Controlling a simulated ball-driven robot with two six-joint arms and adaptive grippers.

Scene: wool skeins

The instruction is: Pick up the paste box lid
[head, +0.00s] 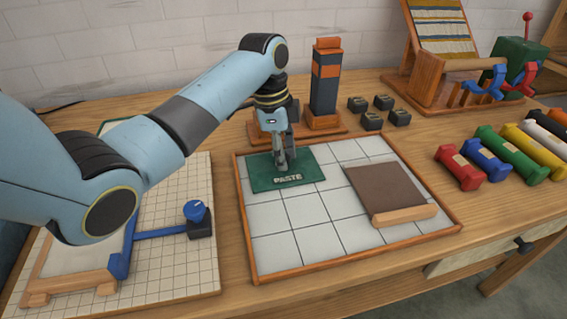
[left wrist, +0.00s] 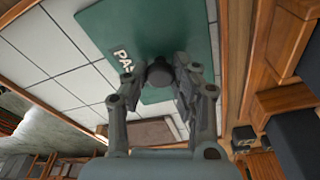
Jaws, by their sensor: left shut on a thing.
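The paste box lid (head: 305,177) is a flat dark green panel with the word PASTE in pale letters. In the head view it is at the back left of the wood-rimmed tiled tray (head: 290,245). My left gripper (head: 282,165) points down over its middle. In the left wrist view the fingers (left wrist: 160,76) are shut on a small dark round knob (left wrist: 158,72) at the middle of the green lid (left wrist: 115,22). I cannot tell whether the lid rests on something or is raised. My right gripper is not in view.
A brown board with a wooden front bar (head: 385,190) lies on the tray's right side. A striped orange and dark tower (head: 325,80) and several small black blocks (head: 371,120) stand behind. Coloured skeins (head: 511,154) lie at right. A gridded board with a blue-handled tool (head: 165,232) is at left.

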